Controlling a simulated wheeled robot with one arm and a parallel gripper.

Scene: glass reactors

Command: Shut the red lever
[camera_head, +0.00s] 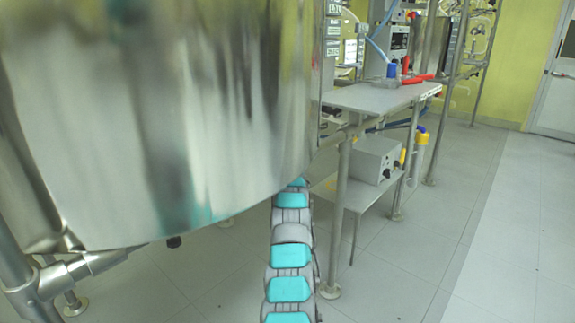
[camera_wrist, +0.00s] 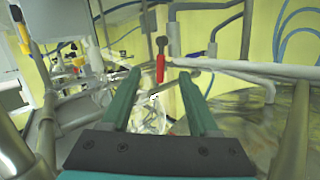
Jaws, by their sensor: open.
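In the wrist view, a red lever (camera_wrist: 160,67) hangs upright with its red grip pointing down from a dark fitting. It stands beyond the fingertips, roughly centred between them in the picture. My gripper (camera_wrist: 158,76) shows as two teal fingers, spread apart with nothing between them. I cannot tell how far the lever is from the fingertips. In the head view my arm runs away under the big steel vessel, and my gripper is hidden there. I cannot make out this lever in the head view.
The shiny steel vessel (camera_head: 165,110) fills the left of the head view. A steel table (camera_head: 375,98) stands right of it, with red handles (camera_head: 417,79) on top and a grey box (camera_head: 375,160) on its lower shelf. White pipes (camera_wrist: 245,68) run right of the lever. Floor at right is clear.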

